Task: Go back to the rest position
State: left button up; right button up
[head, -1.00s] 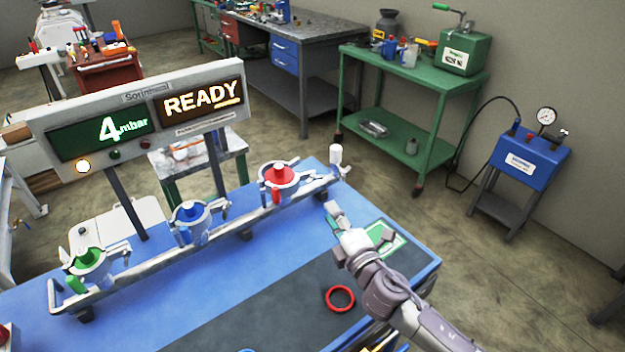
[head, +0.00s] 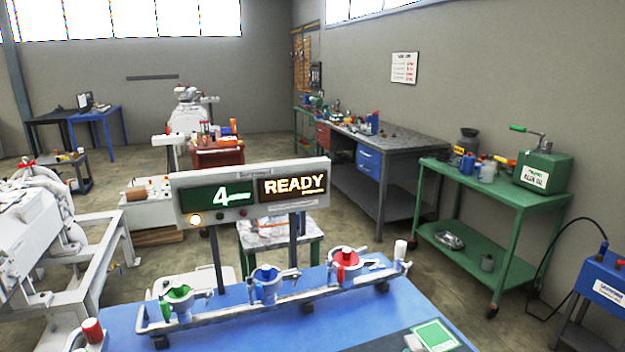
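Neither of my grippers can be made out in the head view. A small pale grey piece (head: 413,342) shows at the bottom edge beside a green-and-white card (head: 436,335); I cannot tell what it is. The blue bench (head: 235,325) carries a rail (head: 240,312) with a green-topped (head: 180,293), a blue (head: 266,276) and a red-topped fixture (head: 346,260). The display panel (head: 250,190) behind it reads 4 and READY, with an orange light lit at its lower left.
A red-capped part (head: 92,330) stands at the bench's left end. Right are a green cart (head: 465,200) and a blue unit (head: 605,285) with a hose. A grey workbench (head: 380,140) is behind. White machinery (head: 50,245) stands at left. Floor shows between them.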

jog(key=s+d+f+m+g+h, duration=0.2)
jog(key=s+f+m+g, duration=0.2)
jog(key=s+m, duration=0.3)
jog(key=s+d+f+m+g+h, duration=0.2)
jog(key=s+f+m+g+h, duration=0.1)
jog(key=s+f+m, duration=0.3)
jog(key=s+a+f+m+g+y, duration=0.1)
jog(key=s+a+m+g+y, duration=0.2)
jog(key=s, duration=0.6)
jog(key=s+a+f+m+g, duration=0.15)
jog(key=s+g, duration=0.25)
jog(key=s, duration=0.4)
notch_tip(320, 180, down, 27)
jog(key=s+g, duration=0.2)
jog(key=s, duration=0.1)
jog(key=s+d+f, duration=0.3)
jog(key=s+f, duration=1.2)
jog(key=shift+s+d+g, duration=0.3)
jog(key=shift+d+g, duration=0.05)
jog(key=shift+g, duration=0.05)
